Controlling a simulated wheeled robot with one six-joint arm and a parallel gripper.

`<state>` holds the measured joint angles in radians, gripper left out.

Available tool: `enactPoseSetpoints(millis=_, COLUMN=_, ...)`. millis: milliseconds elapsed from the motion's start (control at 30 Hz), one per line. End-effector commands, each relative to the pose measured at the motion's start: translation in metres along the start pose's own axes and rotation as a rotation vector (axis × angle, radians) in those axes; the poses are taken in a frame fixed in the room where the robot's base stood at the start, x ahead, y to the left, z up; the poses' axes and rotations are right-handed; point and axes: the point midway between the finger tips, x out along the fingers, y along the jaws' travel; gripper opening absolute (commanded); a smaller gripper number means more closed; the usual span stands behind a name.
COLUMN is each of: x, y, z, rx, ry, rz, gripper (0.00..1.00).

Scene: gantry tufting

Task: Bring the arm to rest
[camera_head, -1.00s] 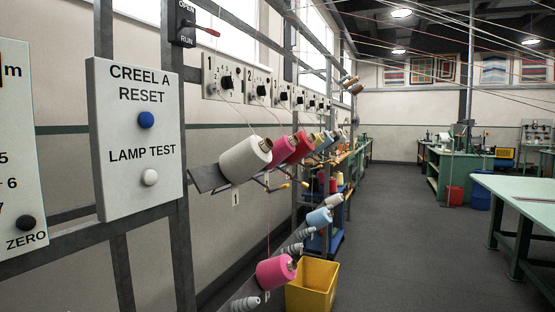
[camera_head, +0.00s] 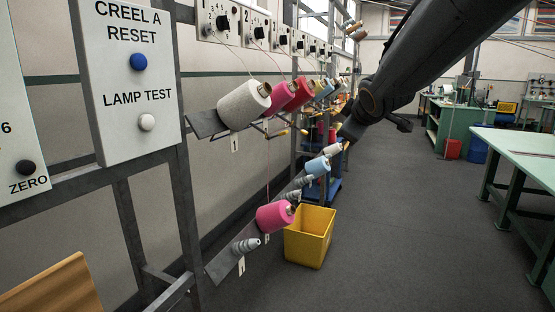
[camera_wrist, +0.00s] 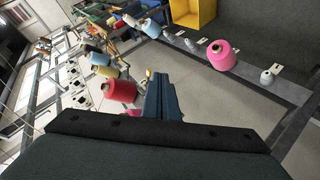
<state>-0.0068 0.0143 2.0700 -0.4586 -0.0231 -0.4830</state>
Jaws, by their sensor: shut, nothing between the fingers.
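My arm (camera_head: 430,55) crosses the upper right of the head view. It runs from the top right corner down towards the yarn rack, and its far end is in front of the more distant cones. My gripper (camera_wrist: 157,78) shows in the wrist view as two dark blue fingers lying side by side. They are shut, with nothing between them. I cannot make out the fingers in the head view. In the wrist view a red cone (camera_wrist: 121,91) is just left of the fingers and a pink cone (camera_wrist: 221,54) is to the right, both apart from them.
The creel rack holds a white cone (camera_head: 244,104) and a lower pink cone (camera_head: 274,216). A yellow bin (camera_head: 309,237) stands on the floor. A control panel (camera_head: 128,80) is at left, a green table (camera_head: 525,142) at right. The floor between is clear.

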Motion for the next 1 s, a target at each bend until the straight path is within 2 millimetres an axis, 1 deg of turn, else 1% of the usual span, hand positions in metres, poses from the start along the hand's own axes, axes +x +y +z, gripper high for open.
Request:
enactPoseSetpoints(millis=33, x=0.0, y=-0.026, z=0.025, rx=0.065, ry=-0.059, rz=-0.049, gripper=0.0)
enactPoseSetpoints(millis=67, x=-0.001, y=-0.041, z=0.038, rx=0.107, ry=-0.096, rz=-0.076, gripper=0.0)
enactPoseSetpoints(millis=100, x=-0.003, y=-0.061, z=0.057, rx=0.163, ry=-0.147, rz=-0.112, gripper=0.0)
enactPoseSetpoints(millis=167, x=-0.009, y=-0.093, z=0.084, rx=0.245, ry=-0.226, rz=-0.164, gripper=0.0)
enactPoseSetpoints(millis=200, x=-0.015, y=-0.114, z=0.102, rx=0.3, ry=-0.28, rz=-0.197, gripper=0.0)
enactPoseSetpoints(millis=267, x=-0.025, y=-0.145, z=0.127, rx=0.379, ry=-0.362, rz=-0.245, gripper=0.0)
enactPoseSetpoints(millis=300, x=-0.034, y=-0.166, z=0.143, rx=0.432, ry=-0.42, rz=-0.275, gripper=0.0)
enactPoseSetpoints(millis=367, x=-0.05, y=-0.197, z=0.165, rx=0.51, ry=-0.506, rz=-0.317, gripper=0.0)
enactPoseSetpoints(millis=400, x=-0.061, y=-0.218, z=0.179, rx=0.559, ry=-0.566, rz=-0.344, gripper=0.0)
enactPoseSetpoints(millis=467, x=-0.08, y=-0.247, z=0.198, rx=0.632, ry=-0.655, rz=-0.381, gripper=0.0)
enactPoseSetpoints(millis=500, x=-0.093, y=-0.264, z=0.209, rx=0.674, ry=-0.71, rz=-0.402, gripper=0.0)
enactPoseSetpoints(millis=600, x=-0.122, y=-0.3, z=0.23, rx=0.763, ry=-0.83, rz=-0.443, gripper=0.0)
enactPoseSetpoints(millis=700, x=-0.144, y=-0.324, z=0.242, rx=0.824, ry=-0.916, rz=-0.467, gripper=0.0)
enactPoseSetpoints(millis=800, x=-0.157, y=-0.336, z=0.247, rx=0.856, ry=-0.962, rz=-0.48, gripper=0.0)
enactPoseSetpoints(millis=900, x=-0.161, y=-0.34, z=0.249, rx=0.867, ry=-0.979, rz=-0.483, gripper=0.0)
enactPoseSetpoints(millis=1000, x=-0.161, y=-0.34, z=0.249, rx=0.867, ry=-0.979, rz=-0.483, gripper=0.0)
